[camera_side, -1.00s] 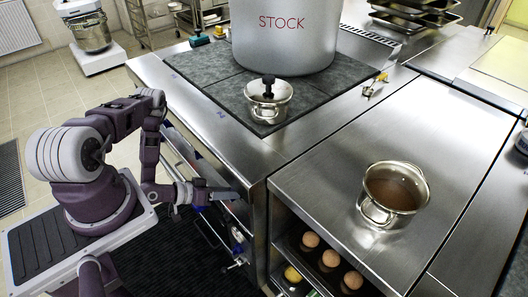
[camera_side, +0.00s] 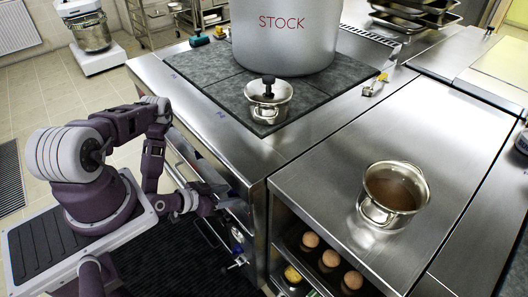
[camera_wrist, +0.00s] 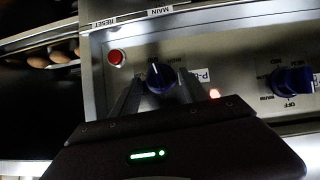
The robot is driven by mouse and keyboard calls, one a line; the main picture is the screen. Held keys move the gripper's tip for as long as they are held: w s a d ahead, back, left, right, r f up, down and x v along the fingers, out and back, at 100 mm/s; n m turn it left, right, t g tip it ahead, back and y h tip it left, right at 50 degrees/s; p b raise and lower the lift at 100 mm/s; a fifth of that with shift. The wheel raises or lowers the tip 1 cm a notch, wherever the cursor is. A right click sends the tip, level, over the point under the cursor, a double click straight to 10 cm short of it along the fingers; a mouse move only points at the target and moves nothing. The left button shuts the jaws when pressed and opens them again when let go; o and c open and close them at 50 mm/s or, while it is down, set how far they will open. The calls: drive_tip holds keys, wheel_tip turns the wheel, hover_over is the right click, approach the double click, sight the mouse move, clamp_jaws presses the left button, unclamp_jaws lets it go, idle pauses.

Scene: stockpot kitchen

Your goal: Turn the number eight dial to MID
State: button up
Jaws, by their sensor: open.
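A dark blue dial (camera_wrist: 160,79) sits on the metal control panel (camera_wrist: 235,50) in the wrist view, beside a partly covered label that appears to read P-8, upside down. My gripper (camera_wrist: 159,88) is open, with one finger on each side of this dial; I cannot tell whether they touch it.
A large stockpot (camera_side: 283,35) and a small lidded pot (camera_side: 268,103) stand on the cooktop. An open pot (camera_side: 392,196) stands on the right counter.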

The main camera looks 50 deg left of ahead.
drive_tip(key=shift+s, duration=2.7)
drive_tip(key=a+r+m+g+y, duration=0.2)
drive_tip(key=a+r+m+g, duration=0.75)
drive_tip(key=a+r, duration=0.4)
drive_tip(key=w+d+r+n+y, duration=0.1)
drive_tip(key=w+r, duration=0.1)
drive_tip(key=r, duration=0.4)
drive_tip(key=w+d+r+n+y, duration=0.1)
drive_tip(key=d+r, duration=0.1)
drive_tip(key=r, duration=0.4)
drive_tip(key=s+d+r+n+t+h, duration=0.1)
drive_tip(key=d+r+n, duration=0.1)
drive_tip(key=d+r, duration=0.45)
drive_tip(key=s+d+r+n+t, duration=0.1)
drive_tip(key=d+r+n+t, duration=0.15)
drive_tip(key=d+r, duration=0.4)
drive_tip(key=s+d+r+n+h, duration=0.2)
drive_tip(key=s+d+r, duration=0.5)
drive_tip(key=s, duration=0.3)
drive_tip(key=shift+s+d+r+n+h, duration=0.2)
drive_tip(key=shift+d+n+h, duration=0.1)
drive_tip(key=shift+d, duration=0.6)
